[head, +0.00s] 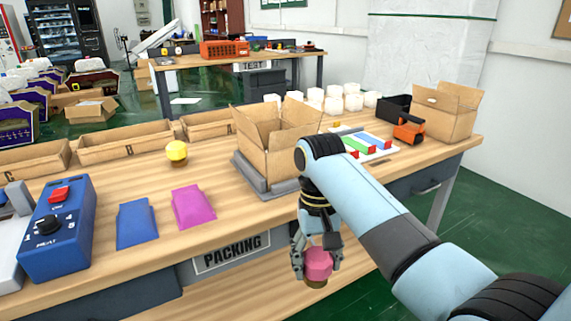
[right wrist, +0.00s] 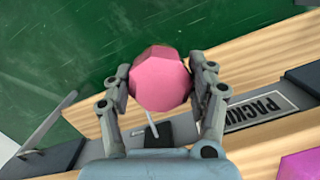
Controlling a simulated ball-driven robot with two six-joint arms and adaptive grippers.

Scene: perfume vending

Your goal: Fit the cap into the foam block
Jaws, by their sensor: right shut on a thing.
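My right gripper (head: 316,262) is shut on a pink faceted cap (head: 318,265) with a brownish part at its lower end. It holds the cap in front of the packing table's front edge, below the tabletop level in the picture. In the right wrist view the pink cap (right wrist: 160,80) sits between the two fingers of the gripper (right wrist: 162,84), with the green floor behind it. I cannot pick out a foam block for certain; the inside of the open cardboard box (head: 278,150) is mostly hidden. My left gripper is not in view.
A blue control box (head: 58,235) stands at left. A coloured tray (head: 385,149) and tape dispenser (head: 409,129) are at right.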

